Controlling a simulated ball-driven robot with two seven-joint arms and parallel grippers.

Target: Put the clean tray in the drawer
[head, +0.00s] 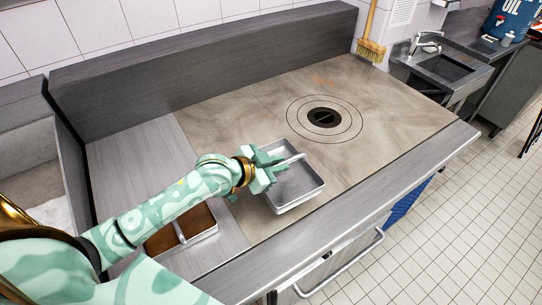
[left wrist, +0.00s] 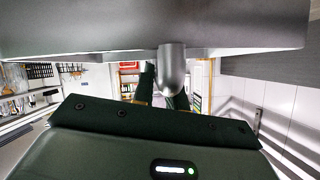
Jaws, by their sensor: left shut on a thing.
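The clean tray (head: 297,190) is a shallow, empty grey metal pan with a bar-like handle across it, over the cooktop's near left part. My left gripper (head: 268,168) is shut on it at its left side, by the handle. I cannot tell whether the tray touches the cooktop or hangs just above it. In the left wrist view a broad grey metal surface, likely the tray (left wrist: 90,35), fills the top, with a rounded bar end below it. A drawer is not clearly recognisable; a front panel with a bar handle (head: 345,268) shows under the counter. My right gripper is out of view.
The cooktop (head: 400,115) has a round ringed centre and is otherwise clear. A brush (head: 370,47) and a sink (head: 445,68) are at back right. Tiled floor lies at right.

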